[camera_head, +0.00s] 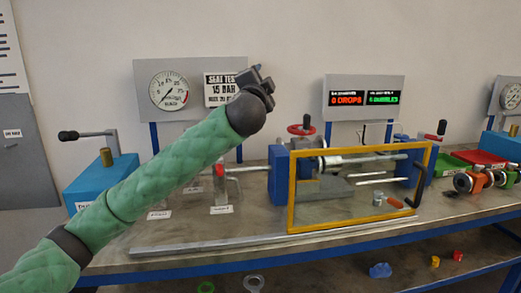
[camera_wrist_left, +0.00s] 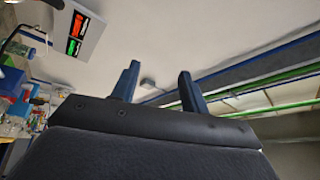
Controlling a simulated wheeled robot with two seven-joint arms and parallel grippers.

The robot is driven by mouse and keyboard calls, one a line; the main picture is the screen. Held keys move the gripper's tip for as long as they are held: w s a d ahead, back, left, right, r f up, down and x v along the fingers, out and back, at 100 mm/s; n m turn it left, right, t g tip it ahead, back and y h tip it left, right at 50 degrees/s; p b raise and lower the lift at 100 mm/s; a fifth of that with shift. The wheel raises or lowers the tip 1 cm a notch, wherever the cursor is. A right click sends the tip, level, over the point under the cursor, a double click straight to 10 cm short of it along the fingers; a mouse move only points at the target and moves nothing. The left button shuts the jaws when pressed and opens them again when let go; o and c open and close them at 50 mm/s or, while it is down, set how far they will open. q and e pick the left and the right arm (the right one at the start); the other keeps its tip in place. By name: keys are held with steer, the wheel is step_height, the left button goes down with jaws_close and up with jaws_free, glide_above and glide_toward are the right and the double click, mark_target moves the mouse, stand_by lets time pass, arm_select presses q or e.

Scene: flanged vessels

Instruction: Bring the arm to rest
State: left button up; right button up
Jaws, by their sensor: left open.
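My left arm (camera_head: 160,178), in a green padded sleeve, comes in from the lower left and reaches up over the bench. My left gripper (camera_head: 262,74) is raised in front of the wall, beside the "SEAT TEST 15 BAR" sign, and touches nothing that I can see. My right gripper is in neither view.
A pressure gauge (camera_head: 169,90) and a display board (camera_head: 364,97) stand behind. A blue box (camera_head: 90,183) is at left, flanged vessels (camera_head: 470,181) at right.

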arm_select(q)
steer(key=s+a+f+n+g+y+p, duration=0.15)
steer(key=s+a+f+n+g, duration=0.25)
steer(key=s+f, duration=0.7)
steer(key=s+a+f+n+g+p, duration=0.25)
steer(key=s+a+f+g, duration=0.2)
steer(key=f, duration=1.35)
steer(key=s+a+f+n+g+y+p, duration=0.1)
steer(key=s+a+f+n+g+p, duration=0.2)
steer(key=s+f, duration=0.8)
steer(key=s+a+f+n+g+p, duration=0.2)
steer(key=s+f+g, duration=0.5)
steer(key=s+f, duration=1.8)
steer(key=shift+s+a+n, duration=0.3)
steer(key=shift+s+n, duration=0.2)
steer(key=shift+n, duration=0.05)
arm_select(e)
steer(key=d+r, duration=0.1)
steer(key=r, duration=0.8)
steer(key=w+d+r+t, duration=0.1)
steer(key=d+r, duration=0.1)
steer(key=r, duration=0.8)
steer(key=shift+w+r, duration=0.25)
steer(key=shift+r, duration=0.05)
arm_select(q)
steer(key=shift+f, duration=0.1)
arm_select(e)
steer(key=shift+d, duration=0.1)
